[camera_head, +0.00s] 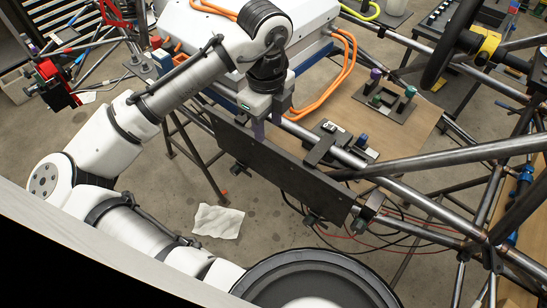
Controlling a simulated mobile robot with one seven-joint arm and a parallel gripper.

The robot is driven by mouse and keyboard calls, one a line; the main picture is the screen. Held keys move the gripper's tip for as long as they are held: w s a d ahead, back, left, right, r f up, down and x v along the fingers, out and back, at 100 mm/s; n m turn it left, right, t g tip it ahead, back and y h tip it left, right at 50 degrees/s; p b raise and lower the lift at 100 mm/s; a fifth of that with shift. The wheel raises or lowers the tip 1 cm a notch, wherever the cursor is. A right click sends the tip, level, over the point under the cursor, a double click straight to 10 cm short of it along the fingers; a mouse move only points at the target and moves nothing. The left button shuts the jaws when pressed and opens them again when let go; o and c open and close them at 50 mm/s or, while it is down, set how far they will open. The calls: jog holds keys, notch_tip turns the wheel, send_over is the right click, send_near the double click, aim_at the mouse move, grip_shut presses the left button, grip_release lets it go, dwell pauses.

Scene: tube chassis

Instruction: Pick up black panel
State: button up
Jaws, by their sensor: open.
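The black panel (285,172) is a long, flat dark plate standing on edge along the chassis, running from the middle down to the right. My gripper (266,128) points down at the panel's upper edge, left of its middle. Its two fingers are apart, and the tips overlap the edge in this view. I cannot tell whether they touch the panel or straddle it.
Steel tubes (447,152) of the chassis cross the right side, with a steering wheel (432,70) above. A white case with orange cables (340,75) sits behind my gripper. White paper (218,221) lies on the floor. Loose wires hang near the panel's right end.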

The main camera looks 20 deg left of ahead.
jog(key=f, duration=0.2)
jog(key=f+p, duration=0.1)
jog(key=f, duration=0.4)
jog(key=shift+w+f, duration=0.1)
jog(key=shift+w, duration=0.25)
grip_shut()
dwell(1.1)
